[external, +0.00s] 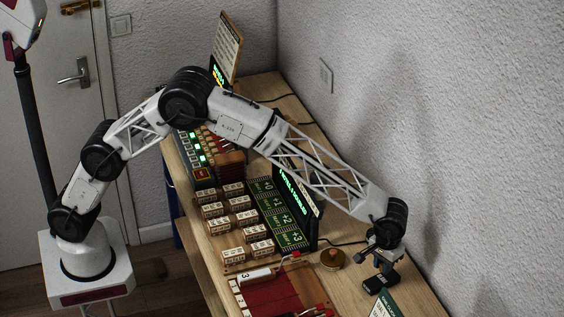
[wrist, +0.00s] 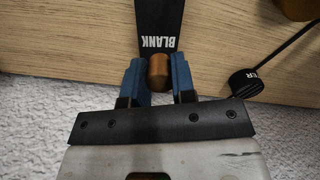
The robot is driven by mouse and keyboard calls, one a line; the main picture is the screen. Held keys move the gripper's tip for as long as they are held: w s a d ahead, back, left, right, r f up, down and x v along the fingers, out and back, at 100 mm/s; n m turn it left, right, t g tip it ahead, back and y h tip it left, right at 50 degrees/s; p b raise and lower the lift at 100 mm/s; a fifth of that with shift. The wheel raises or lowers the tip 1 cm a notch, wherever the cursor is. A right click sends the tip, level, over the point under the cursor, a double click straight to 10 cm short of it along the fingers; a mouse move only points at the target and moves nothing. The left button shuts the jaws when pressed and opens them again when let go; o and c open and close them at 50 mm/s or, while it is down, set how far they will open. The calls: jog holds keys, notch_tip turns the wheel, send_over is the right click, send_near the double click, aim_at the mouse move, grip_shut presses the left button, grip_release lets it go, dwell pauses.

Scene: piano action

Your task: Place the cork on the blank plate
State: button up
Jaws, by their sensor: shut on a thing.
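My gripper (wrist: 158,76) is shut on the cork (wrist: 158,68), a small brown cylinder between its two blue fingers in the wrist view. The blank plate (wrist: 160,20) is black with the white word BLANK. It lies on the wooden table just beyond the cork in the wrist view, and the cork overlaps its near end. In the external view my gripper (external: 382,262) is low over the plate (external: 379,284) at the lower right. The cork cannot be made out there. I cannot tell whether the cork touches the plate.
A black cylinder (wrist: 247,83) with a dark cord lies to the right in the wrist view. In the external view a round brass object (external: 332,260) stands left of my gripper. A red mat (external: 277,294), a green numbered panel (external: 280,217) and a textured wall (external: 450,130) are nearby.

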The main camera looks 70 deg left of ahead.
aim_at(382, 279)
jog(key=shift+w+f, duration=0.15)
jog(key=shift+f, duration=1.55)
jog(key=shift+f, duration=0.2)
jog(key=o, duration=0.9)
jog(key=shift+r, duration=0.1)
notch_tip(382, 279, up, 12)
jog(key=shift+d+r, duration=0.1)
